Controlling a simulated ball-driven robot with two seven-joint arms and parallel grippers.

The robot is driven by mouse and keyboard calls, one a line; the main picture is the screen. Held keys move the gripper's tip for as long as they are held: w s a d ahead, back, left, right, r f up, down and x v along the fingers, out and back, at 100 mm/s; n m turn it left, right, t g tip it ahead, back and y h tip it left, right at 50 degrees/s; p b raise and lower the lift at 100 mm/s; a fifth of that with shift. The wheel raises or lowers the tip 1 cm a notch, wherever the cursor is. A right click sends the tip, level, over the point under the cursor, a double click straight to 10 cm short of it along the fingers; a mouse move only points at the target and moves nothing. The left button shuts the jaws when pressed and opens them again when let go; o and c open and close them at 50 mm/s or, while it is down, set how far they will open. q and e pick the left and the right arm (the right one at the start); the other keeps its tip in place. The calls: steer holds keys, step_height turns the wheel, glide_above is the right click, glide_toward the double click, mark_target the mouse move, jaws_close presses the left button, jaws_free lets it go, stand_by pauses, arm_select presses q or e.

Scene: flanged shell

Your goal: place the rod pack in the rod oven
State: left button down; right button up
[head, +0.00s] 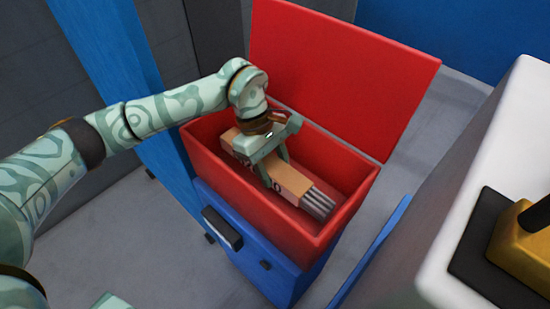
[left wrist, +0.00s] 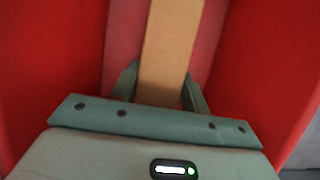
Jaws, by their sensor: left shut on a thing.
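The rod pack (head: 292,182) is a tan box with grey rod ends showing at its right end. It also shows in the left wrist view (left wrist: 168,50). My left gripper (head: 271,168) is shut on the rod pack around its middle, and its fingers lie on both sides of the pack in the left wrist view (left wrist: 165,90). The rod oven is a red open box (head: 240,190) on a blue base (head: 250,255), with its red lid (head: 345,70) raised at the back. The pack is within the oven's opening; I cannot tell whether it touches the floor.
A white block or counter (head: 490,160) with a black and yellow fixture (head: 525,245) stands at the right. A blue post (head: 115,75) rises behind my left arm. Grey floor (head: 150,250) is clear left of the oven.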

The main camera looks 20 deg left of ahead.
mark_target(274, 176)
arm_select(q)
step_height(274, 176, down, 3)
steer(key=shift+r+b, duration=0.1)
steer(key=shift+b, duration=0.45)
steer(key=shift+f, duration=0.35)
steer(key=shift+r, duration=0.2)
arm_select(e)
steer(key=shift+w+d+f, duration=0.3)
steer(key=shift+d+f, duration=0.1)
steer(key=shift+d, duration=0.1)
arm_select(q)
steer(key=c, duration=0.7)
jaws_free()
steer(key=shift+f, duration=0.15)
arm_select(e)
steer(key=shift+s, duration=0.1)
